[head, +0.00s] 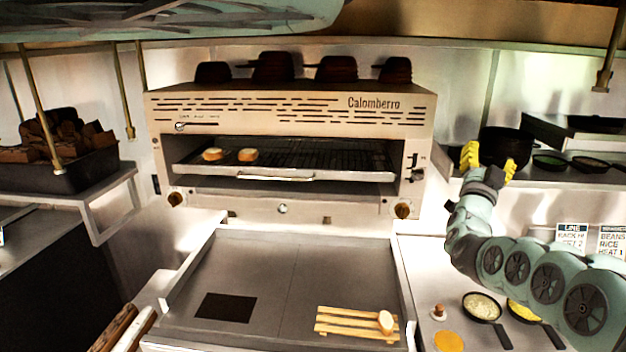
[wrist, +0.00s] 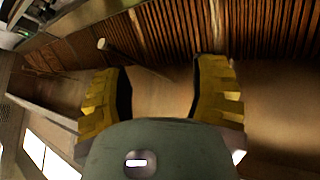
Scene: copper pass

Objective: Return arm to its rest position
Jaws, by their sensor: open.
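My gripper (head: 488,162) is raised at the right in the head view, beside the right end of the grill oven and in front of a dark pot. Its yellow fingers point up and stand apart. In the wrist view my gripper (wrist: 160,95) is open, with nothing between the fingers. My arm (head: 520,260) is bent, running from the lower right corner up to the gripper.
The grill oven (head: 290,106) holds two small bread pieces (head: 247,155) on its rack. A wooden slatted board (head: 355,322) with one round piece (head: 386,321) lies on the steel counter (head: 215,265). Small pans (head: 482,306) stand below my arm. A right shelf holds the black pot (head: 507,146).

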